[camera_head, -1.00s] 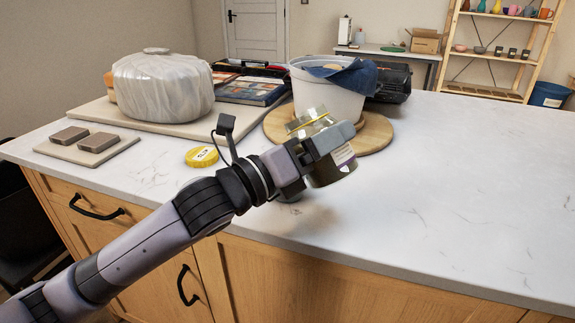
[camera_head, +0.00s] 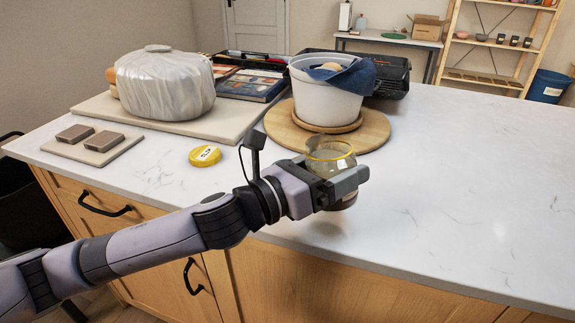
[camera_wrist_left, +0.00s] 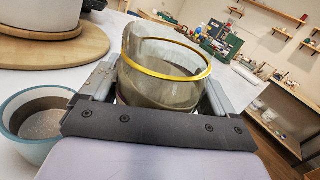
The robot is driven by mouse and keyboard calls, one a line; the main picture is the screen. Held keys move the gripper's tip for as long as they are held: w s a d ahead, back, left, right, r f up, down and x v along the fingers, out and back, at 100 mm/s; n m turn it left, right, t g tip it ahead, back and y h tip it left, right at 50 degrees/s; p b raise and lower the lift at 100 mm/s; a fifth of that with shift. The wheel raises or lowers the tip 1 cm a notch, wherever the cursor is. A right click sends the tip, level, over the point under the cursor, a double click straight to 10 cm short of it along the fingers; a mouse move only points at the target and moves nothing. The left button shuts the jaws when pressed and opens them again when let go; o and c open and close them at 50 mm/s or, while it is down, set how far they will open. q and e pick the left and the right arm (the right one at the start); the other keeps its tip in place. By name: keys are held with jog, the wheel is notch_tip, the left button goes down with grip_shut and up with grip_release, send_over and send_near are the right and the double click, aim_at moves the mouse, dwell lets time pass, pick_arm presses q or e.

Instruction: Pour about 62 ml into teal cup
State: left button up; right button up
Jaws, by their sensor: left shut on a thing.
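My left gripper (camera_head: 338,187) is shut around a clear glass jar (camera_head: 331,160) with a gold rim, held above the counter near its front edge. The jar is close to upright. In the left wrist view the jar (camera_wrist_left: 160,85) has a grey-brown film on its inner wall; its exact fill level cannot be told. The teal cup (camera_wrist_left: 30,150) is at the lower left of that view, beside the gripper, with a speckled grey-brown surface inside. In the head view the cup is hidden behind my gripper and arm. My right gripper is not in view.
A yellow lid (camera_head: 205,156) lies on the counter. A white bucket with a blue cloth (camera_head: 328,98) stands on a round wooden board (camera_head: 375,130). A wrapped lump (camera_head: 165,85) and two grey blocks on a slab (camera_head: 108,155) are at left. The counter's right side is clear.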

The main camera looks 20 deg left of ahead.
aim_at(349, 140)
pick_arm(q)
jog(key=shift+r, duration=0.25)
jog(key=shift+d+m+p, duration=0.15)
jog(key=shift+m+p, duration=0.15)
jog(key=shift+p, duration=0.25)
jog(key=shift+s+d+f+m+p, duration=0.1)
jog(key=shift+d+f+m+p, duration=0.1)
jog(key=shift+f+m+p, duration=0.2)
jog(key=shift+s+d+f+m+p, duration=0.1)
jog(key=shift+d+f+m+p, duration=0.15)
jog(key=shift+f+m, duration=0.25)
notch_tip(349, 140, up, 6)
jog(key=p, duration=0.5)
jog(key=shift+f, duration=0.1)
jog(key=shift+r+g+p, duration=0.3)
jog(key=shift+r+p, duration=0.1)
jog(key=shift+r, duration=0.05)
